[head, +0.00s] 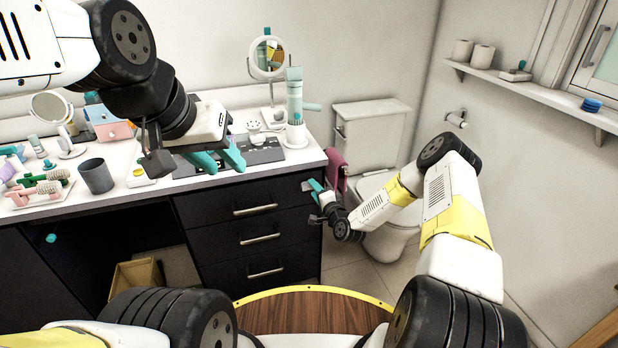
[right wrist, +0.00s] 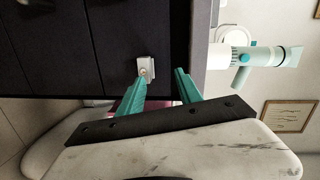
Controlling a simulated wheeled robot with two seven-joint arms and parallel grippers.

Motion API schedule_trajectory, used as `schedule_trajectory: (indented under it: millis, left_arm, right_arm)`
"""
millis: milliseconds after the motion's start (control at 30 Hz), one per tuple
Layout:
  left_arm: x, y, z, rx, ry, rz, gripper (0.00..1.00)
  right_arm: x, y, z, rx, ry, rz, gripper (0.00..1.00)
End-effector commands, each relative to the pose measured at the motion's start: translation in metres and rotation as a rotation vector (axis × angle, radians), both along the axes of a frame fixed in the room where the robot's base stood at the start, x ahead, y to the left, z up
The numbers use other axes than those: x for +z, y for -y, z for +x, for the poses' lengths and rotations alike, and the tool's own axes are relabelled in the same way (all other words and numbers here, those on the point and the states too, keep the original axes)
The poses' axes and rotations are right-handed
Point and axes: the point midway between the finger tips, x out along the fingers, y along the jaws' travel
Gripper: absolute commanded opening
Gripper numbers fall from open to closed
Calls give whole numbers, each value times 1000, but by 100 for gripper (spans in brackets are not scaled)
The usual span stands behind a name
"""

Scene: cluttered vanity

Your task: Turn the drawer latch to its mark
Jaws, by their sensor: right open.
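The drawer latch (right wrist: 146,70) is a small pale metal plate with a round centre, on the dark drawer front in the right wrist view. Its mark is too small to make out. In the head view I cannot pick out the latch near my right gripper (head: 315,190), which is at the right end of the top drawer (head: 245,203). In the right wrist view the right gripper (right wrist: 161,74) is open and empty, its teal fingers apart; the latch is just beyond the left finger's tip. My left gripper (head: 224,158) is open above the counter, its fingers apart and empty.
The counter (head: 275,171) holds a mirror (head: 268,58), a grey cup (head: 96,176), brushes and bottles. A maroon towel (head: 336,173) hangs at the cabinet's right end, near the toilet (head: 395,235). Floor shows right of the cabinet.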

Motion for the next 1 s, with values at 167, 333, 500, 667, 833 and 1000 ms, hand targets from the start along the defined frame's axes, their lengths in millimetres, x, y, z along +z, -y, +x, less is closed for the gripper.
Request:
schedule_trajectory:
  millis: [167,333,500,667,833,1000]
  left_arm:
    - [0,0,0,0,0,0,36]
    - [0,0,0,0,0,0,36]
    - [0,0,0,0,0,0,36]
    - [0,0,0,0,0,0,36]
    - [0,0,0,0,0,0,36]
    - [0,0,0,0,0,0,36]
  right_arm:
    - [-32,1,-14,-83,21,156,42]
    - [-38,0,-13,-107,32,202,42]
    - [-37,-8,10,-107,35,200,42]
    - [-38,-16,34,-107,33,199,42]
    - [-38,-21,51,-107,32,200,42]
    - [-38,-22,56,-106,30,199,42]
